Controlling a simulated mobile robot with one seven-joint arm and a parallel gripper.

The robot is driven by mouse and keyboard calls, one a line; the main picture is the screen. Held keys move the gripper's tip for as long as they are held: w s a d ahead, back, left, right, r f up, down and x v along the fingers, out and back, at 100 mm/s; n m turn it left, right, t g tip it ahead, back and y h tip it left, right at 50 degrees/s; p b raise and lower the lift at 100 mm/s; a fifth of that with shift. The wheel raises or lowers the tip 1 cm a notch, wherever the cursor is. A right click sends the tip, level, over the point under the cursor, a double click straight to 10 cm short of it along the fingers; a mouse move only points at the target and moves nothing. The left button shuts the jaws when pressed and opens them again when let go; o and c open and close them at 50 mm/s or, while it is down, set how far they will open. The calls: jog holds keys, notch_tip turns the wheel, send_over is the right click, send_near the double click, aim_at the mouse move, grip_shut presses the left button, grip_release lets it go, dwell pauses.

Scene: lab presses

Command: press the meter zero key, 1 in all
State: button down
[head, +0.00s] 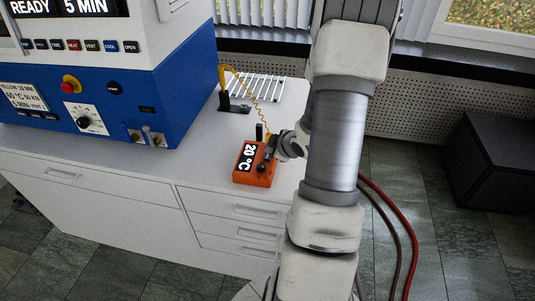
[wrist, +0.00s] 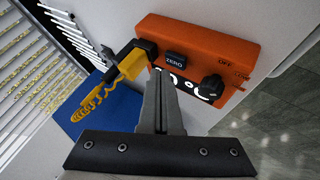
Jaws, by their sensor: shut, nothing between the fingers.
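The orange meter (head: 252,177) lies on the white counter, its display reading 20 °C in the head view. In the wrist view the meter (wrist: 205,40) fills the upper middle. Its dark key marked ZERO (wrist: 175,61) sits near the left end, beside a black knob (wrist: 211,87). My gripper (wrist: 158,78) is shut and empty, its fingertips just below and left of the ZERO key in the picture. I cannot tell whether the tips touch the meter. In the head view my arm's end is at the meter's upper right, and the key is not clear there.
A yellow plug and coiled cable (wrist: 100,90) join the meter's left end. A wire rack (head: 262,88) and a stand with a yellow-handled probe (head: 223,78) are behind. The blue and white press (head: 150,85) stands left. White counter (head: 195,150) is free between press and meter.

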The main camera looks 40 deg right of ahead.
notch_tip(320, 180, up, 5)
jog(key=p, duration=0.4)
dwell(0.3)
dwell(0.7)
